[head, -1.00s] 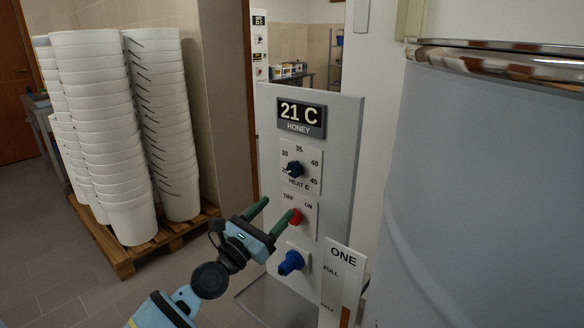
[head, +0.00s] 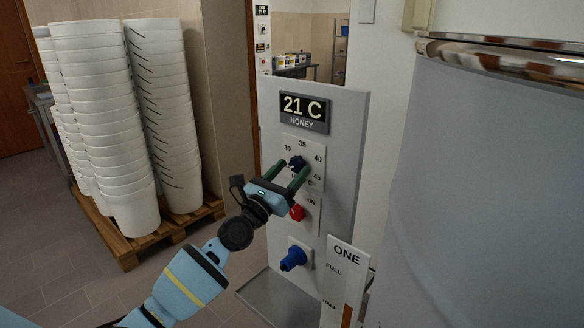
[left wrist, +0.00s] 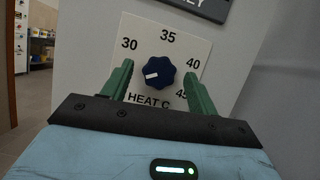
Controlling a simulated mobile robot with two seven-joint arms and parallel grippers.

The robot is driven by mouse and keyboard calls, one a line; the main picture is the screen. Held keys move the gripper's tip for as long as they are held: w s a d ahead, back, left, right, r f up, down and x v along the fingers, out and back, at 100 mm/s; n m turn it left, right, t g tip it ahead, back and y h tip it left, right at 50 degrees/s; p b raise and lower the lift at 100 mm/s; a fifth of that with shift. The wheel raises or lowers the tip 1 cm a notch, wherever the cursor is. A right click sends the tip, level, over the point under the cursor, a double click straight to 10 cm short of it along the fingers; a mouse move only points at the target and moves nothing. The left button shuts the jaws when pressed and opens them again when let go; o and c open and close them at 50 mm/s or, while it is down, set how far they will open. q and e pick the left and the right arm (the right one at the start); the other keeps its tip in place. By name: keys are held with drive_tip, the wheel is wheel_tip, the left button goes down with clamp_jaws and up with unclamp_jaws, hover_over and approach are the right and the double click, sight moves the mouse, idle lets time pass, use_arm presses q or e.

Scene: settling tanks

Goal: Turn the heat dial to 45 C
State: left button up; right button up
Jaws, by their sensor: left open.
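The heat dial (head: 297,163) is a dark blue lobed knob on a white plate, marked 30, 35, 40 and 45 around it. In the left wrist view the dial (left wrist: 160,71) shows a white mark pointing left and slightly down, below 30. My left gripper (head: 292,171) is open at the dial. In the left wrist view its green fingers (left wrist: 158,76) stand to the left and right of the knob, with gaps visible; I cannot tell how deep they reach. The display (head: 304,112) reads 21 C, HONEY. My right gripper is not in view.
A red switch (head: 297,212) and a blue knob (head: 293,258) sit below the dial on the grey panel (head: 345,150). A gauge board marked ONE (head: 346,256) and a large grey tank (head: 490,190) stand right. Stacked white buckets (head: 95,120) on a pallet (head: 125,255) stand left.

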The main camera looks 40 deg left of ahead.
use_arm(q)
drive_tip(key=shift+w+r, duration=0.25)
drive_tip(key=shift+w, duration=0.45)
